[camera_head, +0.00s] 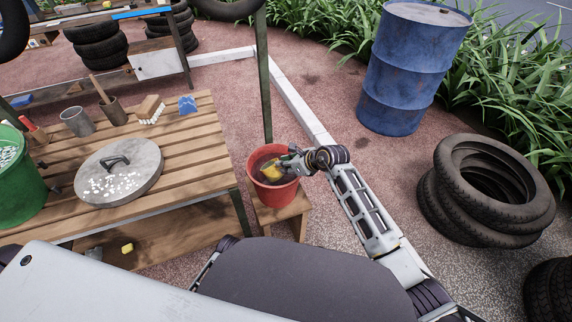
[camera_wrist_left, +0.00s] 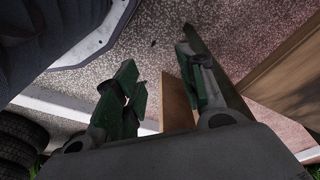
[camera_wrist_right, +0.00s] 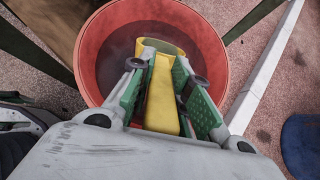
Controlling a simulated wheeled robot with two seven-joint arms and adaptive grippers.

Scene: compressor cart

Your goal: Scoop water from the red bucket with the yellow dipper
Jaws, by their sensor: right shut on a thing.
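The red bucket (camera_head: 270,192) stands on a small wooden stool (camera_head: 297,207) right of the slatted table. Dark water (camera_wrist_right: 116,50) shows inside it in the right wrist view. My right gripper (camera_head: 290,163) is over the bucket and shut on the yellow dipper (camera_wrist_right: 163,95), green pads on both sides of its handle. The dipper's cup (camera_head: 272,172) is inside the bucket's rim; I cannot tell how deep it sits in the water. My left gripper (camera_wrist_left: 160,85) shows only in the left wrist view, its fingers apart with nothing between them, above the ground.
The wooden table (camera_head: 183,135) holds a round lid (camera_head: 140,185) with white pieces, a metal cup (camera_head: 77,122) and a green bucket (camera_head: 22,190). A green post (camera_head: 265,90) rises behind the red bucket. A blue barrel (camera_head: 408,70) and stacked tires (camera_head: 450,200) stand right.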

